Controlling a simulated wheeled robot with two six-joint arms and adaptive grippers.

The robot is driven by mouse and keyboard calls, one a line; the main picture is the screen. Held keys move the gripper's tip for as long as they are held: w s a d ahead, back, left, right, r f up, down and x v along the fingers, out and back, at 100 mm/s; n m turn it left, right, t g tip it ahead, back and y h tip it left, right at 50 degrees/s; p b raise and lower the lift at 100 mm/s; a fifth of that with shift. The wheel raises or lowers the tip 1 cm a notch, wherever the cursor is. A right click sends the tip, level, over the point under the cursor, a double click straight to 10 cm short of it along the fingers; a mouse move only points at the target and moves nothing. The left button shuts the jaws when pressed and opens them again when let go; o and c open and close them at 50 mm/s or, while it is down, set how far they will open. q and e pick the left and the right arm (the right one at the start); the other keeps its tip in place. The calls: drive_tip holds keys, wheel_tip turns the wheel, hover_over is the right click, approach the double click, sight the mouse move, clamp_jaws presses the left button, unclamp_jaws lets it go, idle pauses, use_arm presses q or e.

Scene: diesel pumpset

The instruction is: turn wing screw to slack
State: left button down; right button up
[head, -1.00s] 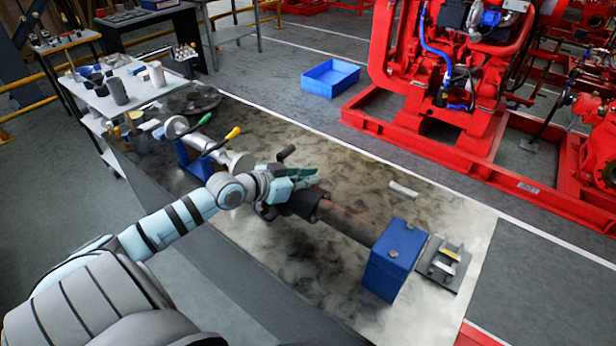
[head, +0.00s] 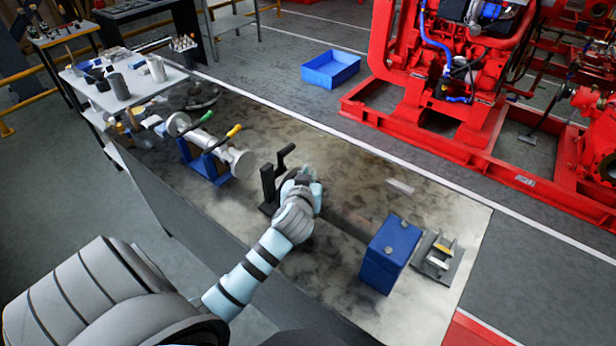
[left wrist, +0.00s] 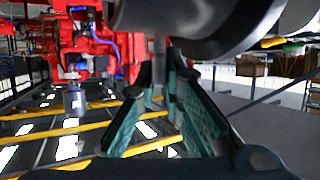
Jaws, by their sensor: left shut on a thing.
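My left gripper (head: 307,174) is over the middle of the workbench, at the end of the shaft beside a black stand (head: 268,188) with a crank-like handle (head: 285,155). My own wrist hides most of its fingers in the head view. In the left wrist view the green fingers (left wrist: 163,78) close around a thin grey stem (left wrist: 159,58), which I take for the wing screw. The stem meets a large dark cylinder (left wrist: 205,22). The screw's wings are hidden, so their angle cannot be told. My right gripper is not in view.
A blue block (head: 390,255) stands at the shaft's right end, beside a small grey fixture (head: 437,258). Pipe fittings with green and yellow levers on a blue stand (head: 207,166) are to the left. A blue bin (head: 331,69) and a red pumpset (head: 440,115) stand beyond the bench.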

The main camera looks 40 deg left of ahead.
use_arm(q)
drive_tip(key=shift+w+d+f+n+g+y+b, duration=0.1)
drive_tip(key=shift+n+g+y+b, duration=0.2)
drive_tip(key=shift+n+y, duration=0.2)
drive_tip(key=shift+f+n+g+y+b, duration=0.1)
drive_tip(key=shift+n+g+y+b, duration=0.15)
drive_tip(key=shift+n+y, duration=0.2)
drive_tip(key=n+g+y+b, duration=0.2)
drive_tip(key=n+g+b, duration=0.1)
drive_tip(key=n+g+y+b, duration=0.2)
drive_tip(key=n+g+b, duration=0.1)
drive_tip(key=shift+f, duration=0.1)
drive_tip(key=shift+r+n+g+y+b, duration=0.25)
drive_tip(key=shift+n+g+b, duration=0.55)
drive_tip(key=shift+b, duration=0.35)
drive_tip(key=c, duration=1.7)
unclamp_jaws()
drive_tip(key=shift+a+f, duration=0.1)
drive_tip(key=shift+a, duration=0.1)
wheel_tip(320, 180, up, 10)
drive_tip(key=shift+r, duration=0.1)
